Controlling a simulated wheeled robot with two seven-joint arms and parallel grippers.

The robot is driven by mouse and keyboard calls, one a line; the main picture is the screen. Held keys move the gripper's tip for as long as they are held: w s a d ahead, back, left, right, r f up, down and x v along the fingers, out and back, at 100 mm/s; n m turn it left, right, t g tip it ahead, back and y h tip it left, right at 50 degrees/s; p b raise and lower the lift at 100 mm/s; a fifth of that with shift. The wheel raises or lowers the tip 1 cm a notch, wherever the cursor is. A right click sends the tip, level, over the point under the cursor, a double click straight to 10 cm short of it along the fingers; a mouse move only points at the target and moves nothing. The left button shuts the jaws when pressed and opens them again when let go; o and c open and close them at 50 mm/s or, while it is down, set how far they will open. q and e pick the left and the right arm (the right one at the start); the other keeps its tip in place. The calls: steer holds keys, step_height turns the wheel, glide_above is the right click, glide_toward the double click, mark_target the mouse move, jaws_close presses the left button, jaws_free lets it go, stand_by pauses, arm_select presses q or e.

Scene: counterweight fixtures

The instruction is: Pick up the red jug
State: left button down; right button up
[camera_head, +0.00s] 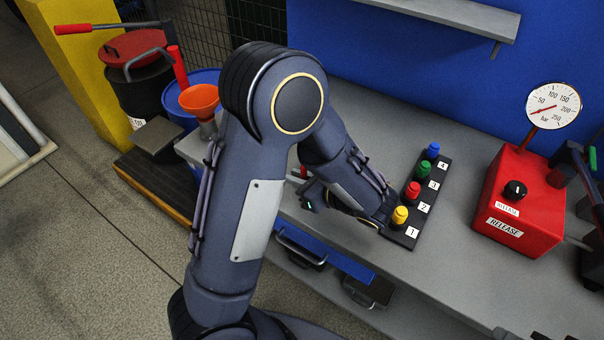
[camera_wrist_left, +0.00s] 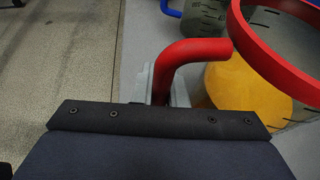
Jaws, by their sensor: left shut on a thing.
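The red jug (camera_wrist_left: 275,75) shows in the left wrist view as a red rim and red handle on a clear body with yellow-orange contents. My left gripper (camera_wrist_left: 163,92) is shut on the upright part of the jug's red handle (camera_wrist_left: 190,50), with grey fingers on both sides of it. In the head view my left arm covers most of the jug; only a small red bit shows beside the left gripper (camera_head: 310,194). I cannot tell whether the jug touches the bench.
A jug with a blue handle (camera_wrist_left: 205,15) stands close beyond the red jug. On the grey bench (camera_head: 400,130) are a numbered strip with coloured knobs (camera_head: 432,177) and a red release box (camera_head: 518,210) with a gauge (camera_head: 553,106). An orange funnel (camera_head: 199,98) is at the left.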

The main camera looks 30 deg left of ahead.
arm_select(q)
steer(key=s+d+r, duration=0.9)
steer(key=s+r, duration=0.1)
steer(key=r, duration=0.3)
steer(key=shift+d, duration=0.3)
stand_by(0.6)
steer(key=shift+s, duration=0.1)
stand_by(0.5)
